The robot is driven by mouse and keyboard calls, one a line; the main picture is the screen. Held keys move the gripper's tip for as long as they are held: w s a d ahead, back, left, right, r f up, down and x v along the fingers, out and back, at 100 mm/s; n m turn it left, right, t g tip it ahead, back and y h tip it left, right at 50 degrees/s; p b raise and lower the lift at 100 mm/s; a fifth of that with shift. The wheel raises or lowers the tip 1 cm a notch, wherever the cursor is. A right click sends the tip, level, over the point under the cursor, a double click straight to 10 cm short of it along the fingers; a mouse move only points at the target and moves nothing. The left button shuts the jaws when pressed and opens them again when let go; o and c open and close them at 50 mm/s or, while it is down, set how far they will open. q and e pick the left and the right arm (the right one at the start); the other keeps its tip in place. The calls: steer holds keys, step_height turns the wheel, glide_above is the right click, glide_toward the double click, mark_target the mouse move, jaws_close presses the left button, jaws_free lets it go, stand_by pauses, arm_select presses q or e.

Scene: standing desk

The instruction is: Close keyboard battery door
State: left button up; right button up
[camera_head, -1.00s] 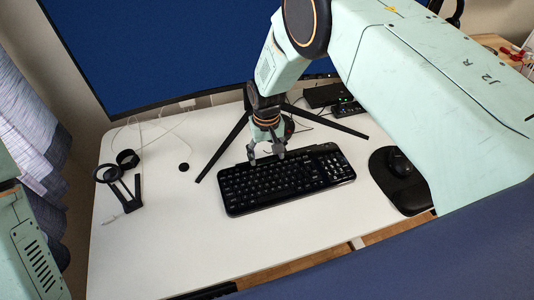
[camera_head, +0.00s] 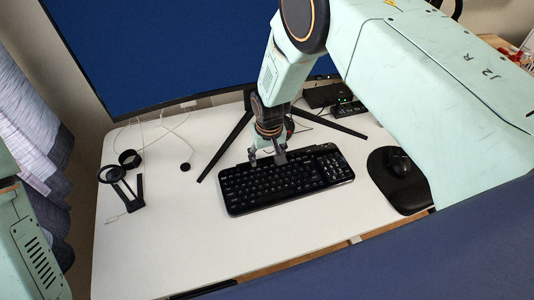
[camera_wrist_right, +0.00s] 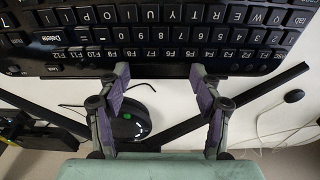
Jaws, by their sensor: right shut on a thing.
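The black keyboard (camera_head: 285,183) lies on the white desk, keys up. In the right wrist view the keyboard (camera_wrist_right: 160,35) fills the top, with its function-key row toward my gripper. My right gripper (camera_head: 267,159) is at the keyboard's back edge, left of its middle. In the right wrist view its two fingers (camera_wrist_right: 158,78) are apart, with their tips at that edge, shut on the keyboard. The battery door cannot be made out in either view. My left gripper is out of view; only part of my left arm shows at the left.
Monitor stand legs (camera_head: 227,146) spread behind the keyboard. A mouse (camera_head: 398,163) lies on a black pad (camera_head: 408,192) to the right. A black ring-shaped stand (camera_head: 122,185) and a small round puck (camera_head: 185,167) are to the left. The front left of the desk (camera_head: 165,250) is clear.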

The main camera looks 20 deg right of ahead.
steer(key=o, duration=1.2)
steer(key=shift+r, duration=0.15)
steer(key=r, duration=0.4)
steer(key=s+r, duration=0.1)
steer(key=r, duration=0.6)
steer(key=shift+s+r, duration=0.25)
steer(key=shift+r, duration=0.05)
